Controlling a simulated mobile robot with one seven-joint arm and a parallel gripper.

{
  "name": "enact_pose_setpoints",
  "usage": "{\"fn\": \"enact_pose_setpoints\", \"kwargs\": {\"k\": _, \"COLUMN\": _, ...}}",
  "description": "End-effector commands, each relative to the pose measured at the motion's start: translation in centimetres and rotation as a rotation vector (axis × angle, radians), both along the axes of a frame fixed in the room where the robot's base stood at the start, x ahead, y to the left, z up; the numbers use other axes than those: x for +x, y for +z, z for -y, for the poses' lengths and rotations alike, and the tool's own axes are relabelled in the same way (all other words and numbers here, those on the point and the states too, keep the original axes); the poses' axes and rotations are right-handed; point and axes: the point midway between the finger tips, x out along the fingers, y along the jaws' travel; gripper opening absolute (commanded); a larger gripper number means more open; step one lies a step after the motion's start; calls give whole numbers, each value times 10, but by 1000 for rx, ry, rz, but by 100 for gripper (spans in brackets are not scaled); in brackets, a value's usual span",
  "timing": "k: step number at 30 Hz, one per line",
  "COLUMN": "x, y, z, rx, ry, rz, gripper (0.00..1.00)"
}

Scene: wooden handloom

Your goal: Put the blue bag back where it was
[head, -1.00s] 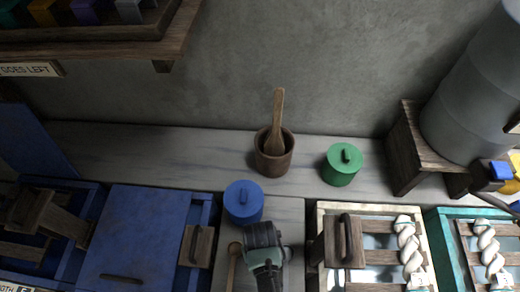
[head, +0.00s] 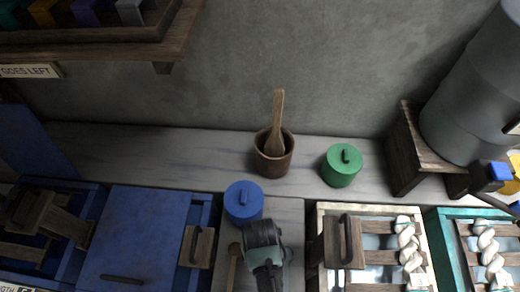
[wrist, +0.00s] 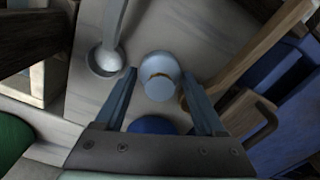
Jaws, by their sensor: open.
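My gripper (wrist: 159,74) is open, with one finger on each side of the bag in that view. A gap shows between the bag and each finger. I cannot tell whether the fingertips are down at its height. In the head view, my gripper's dark wrist (head: 262,235) is just right of a blue lidded pot, and the fingertips and the bag are hidden.
The blue lidded pot (head: 243,202) is close to my wrist. A wooden spoon (head: 233,264) lies left of it, and a metal ladle (wrist: 106,60) lies near the bag. A wooden mortar (head: 273,155) and a green pot (head: 341,166) stand behind. Blue and cream wooden frames flank the strip.

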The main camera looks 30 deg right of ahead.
Motion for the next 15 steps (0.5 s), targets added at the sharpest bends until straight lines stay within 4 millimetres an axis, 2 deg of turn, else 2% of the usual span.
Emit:
{"fn": "enact_pose_setpoints", "kwargs": {"k": 1, "x": 1, "y": 12, "z": 0, "rx": -2, "ry": 1, "rz": 4, "gripper": 72}}
{"fn": "enact_pose_setpoints", "kwargs": {"k": 9, "x": 1, "y": 69, "z": 0, "rx": -2, "ry": 1, "rz": 5, "gripper": 72}}
{"fn": "enact_pose_setpoints", "kwargs": {"k": 15, "x": 1, "y": 95, "z": 0, "rx": -2, "ry": 0, "rz": 3, "gripper": 72}}
